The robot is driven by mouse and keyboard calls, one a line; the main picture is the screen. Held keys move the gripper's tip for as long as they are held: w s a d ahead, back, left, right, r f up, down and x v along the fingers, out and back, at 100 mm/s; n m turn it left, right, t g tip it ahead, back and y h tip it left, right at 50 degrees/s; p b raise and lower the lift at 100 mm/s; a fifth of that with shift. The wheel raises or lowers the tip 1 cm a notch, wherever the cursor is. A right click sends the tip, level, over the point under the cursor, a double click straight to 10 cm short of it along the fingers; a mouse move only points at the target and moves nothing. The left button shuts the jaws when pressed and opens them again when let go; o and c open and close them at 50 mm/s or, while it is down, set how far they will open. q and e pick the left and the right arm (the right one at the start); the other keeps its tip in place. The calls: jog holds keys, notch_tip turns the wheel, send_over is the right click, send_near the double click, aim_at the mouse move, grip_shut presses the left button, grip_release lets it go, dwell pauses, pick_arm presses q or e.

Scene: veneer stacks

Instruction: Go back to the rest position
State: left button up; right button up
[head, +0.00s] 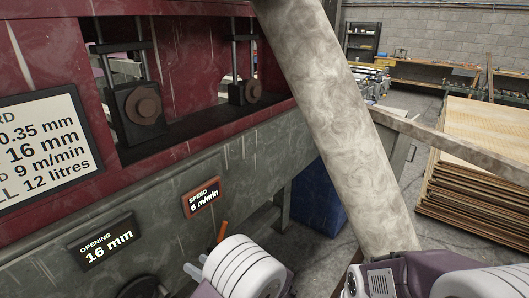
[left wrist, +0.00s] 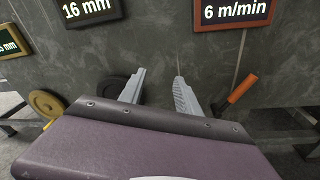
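My left gripper (head: 196,268) is low in the head view, in front of the machine's grey lower panel (head: 160,225). In the left wrist view its two grey fingers (left wrist: 158,92) stand apart with nothing between them, so it is open and empty. An orange-handled lever (left wrist: 240,88) is just right of the fingers. It also shows in the head view (head: 222,231). A dark handwheel (left wrist: 111,88) is behind and left of the fingers. I cannot tell how far they are from it. My right arm shows at the lower right of the head view; its gripper is out of view.
The red machine (head: 60,45) fills the left, with an opening display (head: 103,241) and a speed display (head: 203,198). A thick pale mottled column (head: 335,110) slants across the middle. Veneer stacks (head: 470,190) stand at right. Some floor (head: 425,110) shows between.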

pick_arm(q)
jog(key=s+a+r+n+g+h+p, duration=0.3)
jog(key=s+a+r+n+g+p, duration=0.1)
jog(key=s+a+n+g, duration=0.85)
jog(key=s+d+f+n+t+h, duration=0.1)
jog(key=s+d+f+n+h, duration=0.3)
jog(key=s+n+h, duration=0.4)
jog(key=w+d+f+n+t+h, duration=0.2)
jog(key=w+d+n+t+h, duration=0.1)
jog(key=w+d+n, duration=0.4)
jog(key=shift+d+n+t+h, duration=0.25)
jog(key=shift+n+t+h, duration=0.2)
jog(key=shift+n, duration=0.2)
jog(key=shift+s+r, duration=0.15)
jog(key=shift+s, duration=0.05)
jog(key=shift+w, duration=0.1)
